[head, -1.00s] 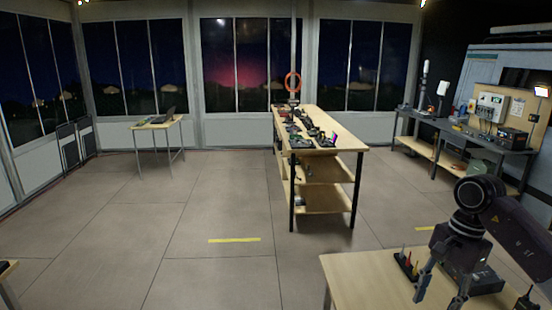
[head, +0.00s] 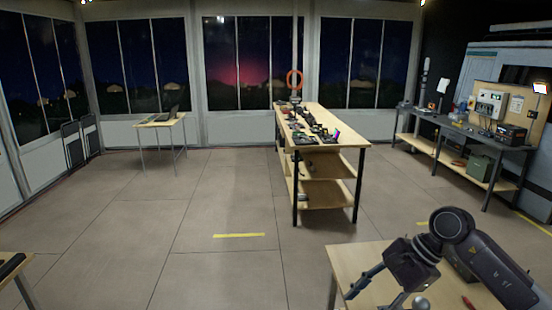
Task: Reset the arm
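My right arm comes in from the lower right over the near wooden table (head: 345,262). Its gripper (head: 374,299) hangs low above the tabletop, with its two fingers spread apart. I see nothing between the fingers. The lower finger runs close to the bottom edge of the view. My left arm and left gripper are not in view.
On the near table, a red-handled item (head: 467,302) and a small grey rounded object (head: 420,303) are partly visible. A long workbench (head: 350,147) with tools stands ahead. A side table (head: 163,121) is at the far left. The floor (head: 130,225) at left is clear.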

